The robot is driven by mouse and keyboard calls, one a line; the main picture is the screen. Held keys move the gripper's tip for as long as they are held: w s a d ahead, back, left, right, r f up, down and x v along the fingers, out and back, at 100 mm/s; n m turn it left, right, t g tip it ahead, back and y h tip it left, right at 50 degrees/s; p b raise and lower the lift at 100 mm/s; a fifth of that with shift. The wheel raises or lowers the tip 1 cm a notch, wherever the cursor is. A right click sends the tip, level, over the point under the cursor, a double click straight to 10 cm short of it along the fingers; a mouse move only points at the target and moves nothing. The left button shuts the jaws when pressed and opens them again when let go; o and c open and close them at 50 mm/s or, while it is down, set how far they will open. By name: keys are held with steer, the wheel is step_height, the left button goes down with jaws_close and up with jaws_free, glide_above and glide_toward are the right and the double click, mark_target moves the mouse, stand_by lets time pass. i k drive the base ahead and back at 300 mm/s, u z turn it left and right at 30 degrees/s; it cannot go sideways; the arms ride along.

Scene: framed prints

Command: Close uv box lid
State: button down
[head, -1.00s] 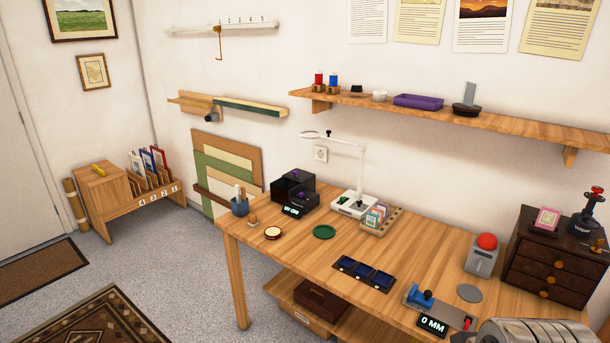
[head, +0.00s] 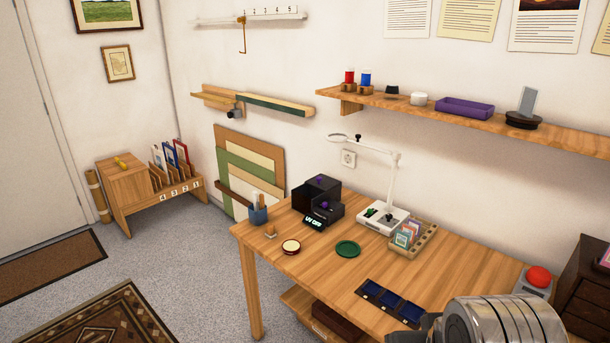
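The UV box (head: 318,199) is a small black box on the back left of the wooden table (head: 300,263). Its front display reads "UV OFF". A purple knob shows on its taller back part and another low at its front right. The dark inside faces and shadows blend together, so I cannot tell the lid's exact angle. A metallic, ribbed part of my own arm fills the bottom right corner, far from the box. My gripper's fingers do not show.
A pen cup (head: 258,214) stands left of the box and a white magnifier lamp (head: 383,216) right of it. A shelf (head: 460,118) hangs above. Carpet is clear left of the table.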

mark_target(323, 182)
steer(key=u, duration=0.35)
steer(key=i, duration=1.3)
steer(key=u, duration=0.15)
